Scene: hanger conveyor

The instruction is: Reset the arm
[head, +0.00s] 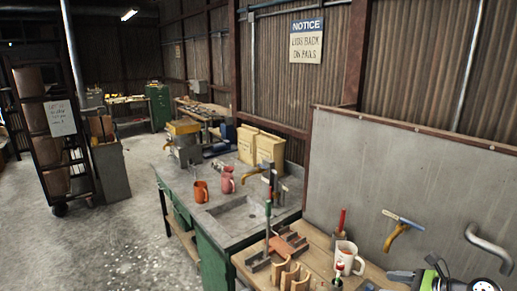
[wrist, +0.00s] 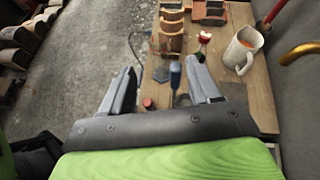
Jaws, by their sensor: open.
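My gripper (wrist: 160,78) is open in the wrist view, its two grey fingers spread wide above the edge of the wooden bench (wrist: 248,88). A blue-handled tool (wrist: 175,75) shows between the fingers, apart from them as far as I can tell. A small red round thing (wrist: 148,103) shows near the gripper's base. Nothing is held. In the head view my gripper (head: 388,280) is at the bottom right, partly cut off by the frame, over the bench's near end.
A white mug (head: 345,258) and wooden racks (head: 288,275) stand on the bench close to my gripper. Yellow-handled (head: 397,234) and grey hooks stick out from the grey wall panel (head: 420,180) at right. A sink counter (head: 180,190) is beyond. The concrete floor at left is open.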

